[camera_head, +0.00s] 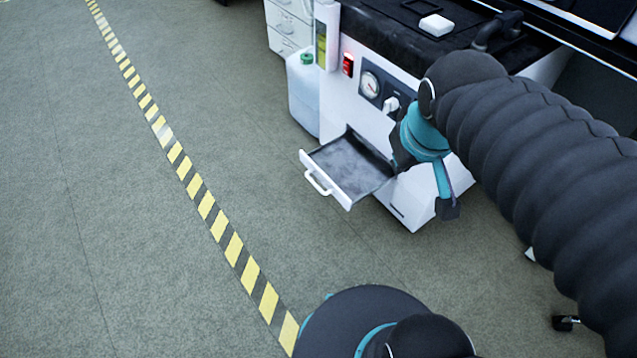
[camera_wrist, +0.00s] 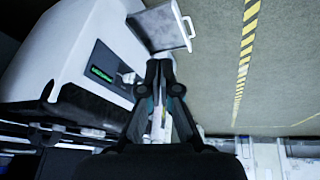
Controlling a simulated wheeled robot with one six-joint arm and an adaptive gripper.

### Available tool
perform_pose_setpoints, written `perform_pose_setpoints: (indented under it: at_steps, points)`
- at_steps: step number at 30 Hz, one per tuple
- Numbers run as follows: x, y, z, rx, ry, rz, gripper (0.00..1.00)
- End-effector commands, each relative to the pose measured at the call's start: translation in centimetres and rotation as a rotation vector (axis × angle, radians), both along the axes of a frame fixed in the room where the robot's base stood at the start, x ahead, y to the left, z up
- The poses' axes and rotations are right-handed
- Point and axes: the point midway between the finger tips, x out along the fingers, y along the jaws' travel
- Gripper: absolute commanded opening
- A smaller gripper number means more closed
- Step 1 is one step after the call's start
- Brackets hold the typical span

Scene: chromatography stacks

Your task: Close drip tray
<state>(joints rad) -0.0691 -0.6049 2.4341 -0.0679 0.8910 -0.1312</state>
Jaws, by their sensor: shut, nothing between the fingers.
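The drip tray (camera_head: 348,170) is pulled out of the lower front of a white machine (camera_head: 432,193). It is a shallow grey tray with a white front and a white handle (camera_head: 317,184). In the wrist view the tray (camera_wrist: 164,27) lies beyond my fingertips, with its handle (camera_wrist: 189,27) to the right. My gripper (camera_wrist: 160,67) is shut and empty. In the head view my arm reaches in from the right, and the teal and black wrist is right of the tray. My fingertips are hard to make out there, and part of the machine's front is hidden behind the arm.
A gauge (camera_head: 370,84) and a red switch (camera_head: 347,65) sit on the machine's front above the tray. A translucent jug with a green cap (camera_head: 303,98) stands left of the machine. The floor is clear up to a yellow and black stripe (camera_head: 206,205).

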Motion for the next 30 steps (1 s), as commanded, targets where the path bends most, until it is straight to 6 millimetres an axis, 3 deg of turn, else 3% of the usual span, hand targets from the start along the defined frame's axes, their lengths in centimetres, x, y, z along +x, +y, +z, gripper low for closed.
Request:
perform_pose_setpoints:
  at_steps: [11,18,24,30]
  points:
    - [9.7,4.9,-7.2,-0.327,0.187,0.58,0.0]
    - [15.0,10.1,-13.8,-0.525,0.294,0.979,0.0]
    - [18.1,15.4,-20.6,-0.683,0.381,1.32,0.0]
    - [19.7,19.9,-27.0,-0.81,0.452,1.606,0.0]
